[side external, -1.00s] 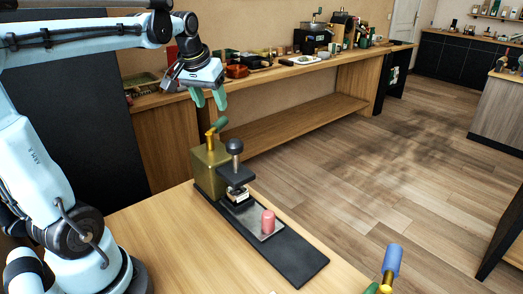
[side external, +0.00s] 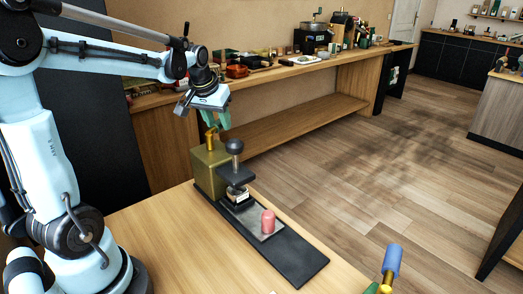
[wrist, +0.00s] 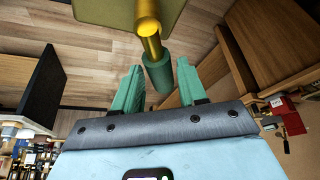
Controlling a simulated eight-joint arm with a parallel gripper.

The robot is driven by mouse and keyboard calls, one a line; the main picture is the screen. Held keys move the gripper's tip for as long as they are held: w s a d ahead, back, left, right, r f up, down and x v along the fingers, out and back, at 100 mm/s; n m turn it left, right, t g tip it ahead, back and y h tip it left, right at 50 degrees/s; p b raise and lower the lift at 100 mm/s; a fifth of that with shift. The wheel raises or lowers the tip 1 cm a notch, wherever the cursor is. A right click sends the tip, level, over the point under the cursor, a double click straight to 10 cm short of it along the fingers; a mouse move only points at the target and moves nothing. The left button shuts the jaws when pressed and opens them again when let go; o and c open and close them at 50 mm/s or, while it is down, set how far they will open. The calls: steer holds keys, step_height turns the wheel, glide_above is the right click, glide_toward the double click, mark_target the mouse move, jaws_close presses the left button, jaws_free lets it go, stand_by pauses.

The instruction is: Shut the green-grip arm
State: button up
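The green-grip arm is a short brass lever (side external: 210,140) with a green cylindrical grip (wrist: 158,75). It rises from the olive-gold housing (side external: 208,165) of a small press on the table. In the wrist view the grip lies between the two green fingers of my gripper (wrist: 160,66), with a gap visible on each side. In the side external view my gripper (side external: 215,119) is at the top of the lever, and its fingers hide most of the grip. My gripper is open. Whether a finger touches the grip cannot be told.
The press has a dark ball knob (side external: 235,146) and a black base (side external: 290,258) carrying a pink cylinder (side external: 268,222). A blue-grip lever (side external: 392,260) stands at the front right. A wooden counter (side external: 300,75) with several items runs along the wall behind.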

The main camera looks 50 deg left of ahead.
jaws_close()
steer(key=shift+d, duration=0.1)
steer(key=shift+w+d+m+h, duration=0.15)
steer(key=shift+d+m+h, duration=0.2)
steer(key=shift+m, duration=0.65)
steer(key=shift+w+d+m+h, duration=0.15)
steer(key=shift+d+m+h, duration=0.2)
steer(key=shift+m, duration=0.65)
steer(key=shift+o, duration=1.6)
jaws_free()
steer(key=shift+t, duration=0.3)
steer(key=shift+r, duration=0.1)
steer(key=v, duration=1.2)
